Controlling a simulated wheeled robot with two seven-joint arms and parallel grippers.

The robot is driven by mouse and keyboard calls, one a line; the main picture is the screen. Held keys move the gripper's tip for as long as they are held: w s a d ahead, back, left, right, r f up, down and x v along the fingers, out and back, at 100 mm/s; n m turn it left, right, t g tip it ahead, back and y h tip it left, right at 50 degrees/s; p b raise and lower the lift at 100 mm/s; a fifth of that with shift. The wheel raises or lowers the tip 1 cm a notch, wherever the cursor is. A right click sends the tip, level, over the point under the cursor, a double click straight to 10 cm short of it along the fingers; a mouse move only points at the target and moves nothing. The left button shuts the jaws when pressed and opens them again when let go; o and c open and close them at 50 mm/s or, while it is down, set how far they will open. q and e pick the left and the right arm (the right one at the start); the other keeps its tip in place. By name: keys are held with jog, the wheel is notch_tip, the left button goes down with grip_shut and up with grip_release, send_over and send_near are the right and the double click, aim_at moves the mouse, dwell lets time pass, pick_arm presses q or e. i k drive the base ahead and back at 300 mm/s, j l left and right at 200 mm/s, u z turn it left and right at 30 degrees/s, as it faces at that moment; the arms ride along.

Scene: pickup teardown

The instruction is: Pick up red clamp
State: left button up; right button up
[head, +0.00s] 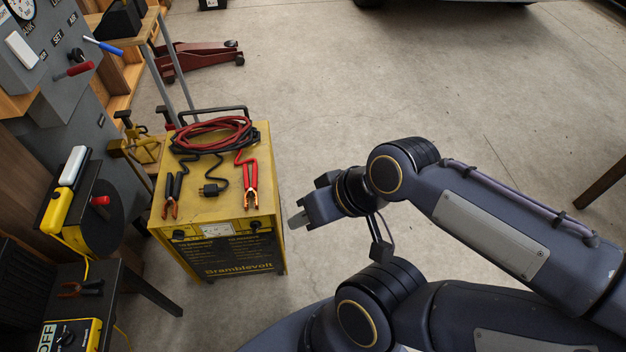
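The red clamp (247,180) lies on top of the yellow Bramblevolt box (207,207), toward its right side. Its copper-coloured jaws point to the front edge. A black clamp (173,194) lies to its left on the same top. My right gripper (297,220) is in the air to the right of the box, apart from the red clamp, with its fingers pointing left. My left gripper is not in view.
Coiled red and black cables (215,135) and a black plug (211,188) lie on the box, below a dark handle (212,112). A grey machine (60,90) and dark bench (100,300) stand left. A red floor jack (198,59) sits behind. The concrete floor right is mostly clear.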

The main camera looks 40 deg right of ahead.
aim_at(252, 192)
jog(key=i+j+z, duration=0.15)
jog(key=z, duration=0.25)
jog(key=i+j+z, duration=0.1)
jog(key=z, duration=0.3)
jog(key=i+j+z, duration=0.1)
jog(key=j+z, duration=0.15)
jog(key=z, duration=0.15)
jog(key=i+j+u, duration=0.4)
jog(key=u, duration=0.25)
